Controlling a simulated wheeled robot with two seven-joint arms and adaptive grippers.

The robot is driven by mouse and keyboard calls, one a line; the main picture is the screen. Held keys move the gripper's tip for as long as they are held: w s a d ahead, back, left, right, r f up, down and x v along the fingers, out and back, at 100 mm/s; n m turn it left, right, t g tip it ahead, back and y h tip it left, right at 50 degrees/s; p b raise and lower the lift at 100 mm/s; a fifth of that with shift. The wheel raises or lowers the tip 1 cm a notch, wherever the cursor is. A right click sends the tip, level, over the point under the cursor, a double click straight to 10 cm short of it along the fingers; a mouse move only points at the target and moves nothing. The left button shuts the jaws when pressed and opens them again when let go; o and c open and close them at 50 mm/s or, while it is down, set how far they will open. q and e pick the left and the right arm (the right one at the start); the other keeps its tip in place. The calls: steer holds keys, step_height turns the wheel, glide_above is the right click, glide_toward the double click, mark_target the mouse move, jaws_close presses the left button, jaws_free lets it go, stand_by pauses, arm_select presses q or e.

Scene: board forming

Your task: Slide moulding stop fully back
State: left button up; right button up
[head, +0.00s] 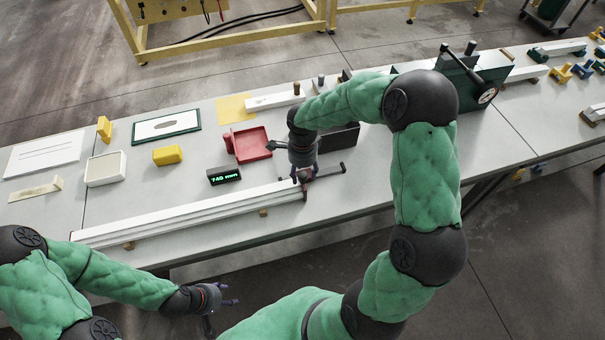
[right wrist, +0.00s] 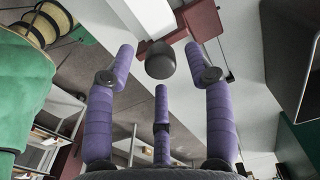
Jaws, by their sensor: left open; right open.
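The moulding stop (head: 307,192) sits at the right end of the long white moulding rail (head: 180,218), along the table's front edge. In the right wrist view it is a dark red block (right wrist: 203,22) with a grey round knob (right wrist: 160,62). My right gripper (head: 304,176) points down over the stop. In its wrist view its purple fingers (right wrist: 163,75) are open, with the knob between their tips; I cannot tell whether they touch it. My right gripper hides part of the stop. My left gripper (head: 230,302) is open and empty, in front of the table edge.
A black display (head: 224,175) reading 740 mm stands behind the rail. A red tray (head: 250,145), a yellow block (head: 167,155) and a white box (head: 106,168) are further back. A dark green machine with a lever (head: 465,80) stands to the right.

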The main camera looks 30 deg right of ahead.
steer(key=shift+f, duration=0.7)
jaws_close()
steer(key=s+d+b, duration=0.2)
steer(key=d, duration=0.8)
steer(key=shift+s, duration=0.15)
jaws_free()
steer(key=shift+d, duration=0.25)
